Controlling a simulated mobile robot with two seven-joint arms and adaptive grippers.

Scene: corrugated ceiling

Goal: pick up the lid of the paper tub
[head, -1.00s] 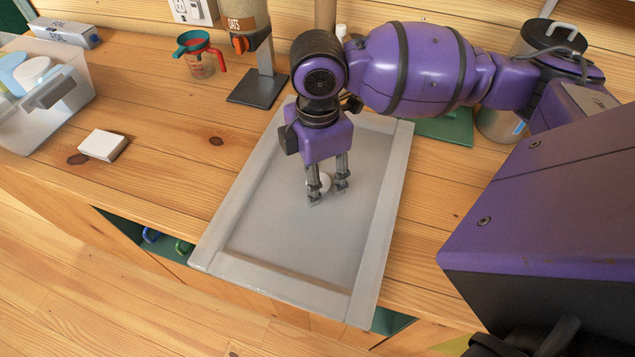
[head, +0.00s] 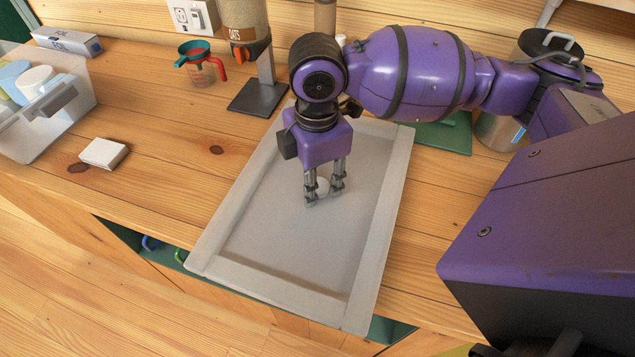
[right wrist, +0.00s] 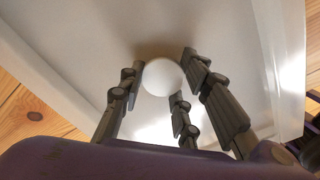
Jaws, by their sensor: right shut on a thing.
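The lid of the paper tub appears as a small white round piece (head: 322,186) over the grey tray (head: 285,230). My right gripper (head: 323,199) points down over the tray and is shut on the lid, with fingers on either side of it. In the right wrist view, the white disc (right wrist: 160,77) sits between the grey fingertips (right wrist: 163,68). I cannot tell whether the lid touches the tray. The tub itself cannot be made out. My left gripper is not in view.
A clear bin (head: 68,128) with tubs stands at the left, near a small white box (head: 103,153). A measuring cup (head: 203,70) and an oats dispenser (head: 262,92) stand behind the tray. A metal canister (head: 497,130) is at the back right.

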